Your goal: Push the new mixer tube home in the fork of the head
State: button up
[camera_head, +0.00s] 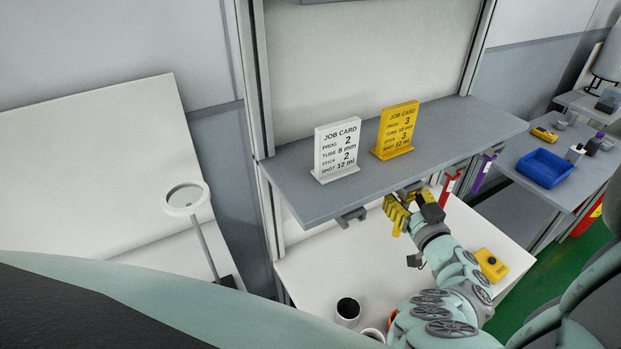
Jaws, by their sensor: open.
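My gripper (398,213) is at the front edge of the grey shelf, just below it. It is open, and its yellow parts show near a dark bracket under the shelf. I cannot tell whether a tube stands between the fingers, because the gripper and the shelf edge hide that spot. The mixer tube and the fork of the head cannot be made out for sure. A grey bracket (350,217) under the shelf, left of my gripper, is empty.
A white job card (338,150) and a yellow job card (396,130) stand on the shelf (450,128). Red (451,184) and purple (483,173) items hang at its right. Below are a cup (347,312) with dark contents and a yellow box (491,265). A blue tray (545,168) is further right.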

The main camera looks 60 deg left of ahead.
jog(key=shift+c, duration=0.2)
grip_shut()
dwell(0.3)
jog(key=shift+d, duration=0.15)
jog(key=shift+s+d+b, duration=0.2)
jog(key=shift+d+b, duration=0.7)
jog(key=shift+d, duration=1.25)
jog(key=shift+d, duration=0.2)
jog(key=shift+s+d+b, duration=0.1)
jog(key=shift+d+b, duration=0.6)
jog(key=shift+d, duration=0.65)
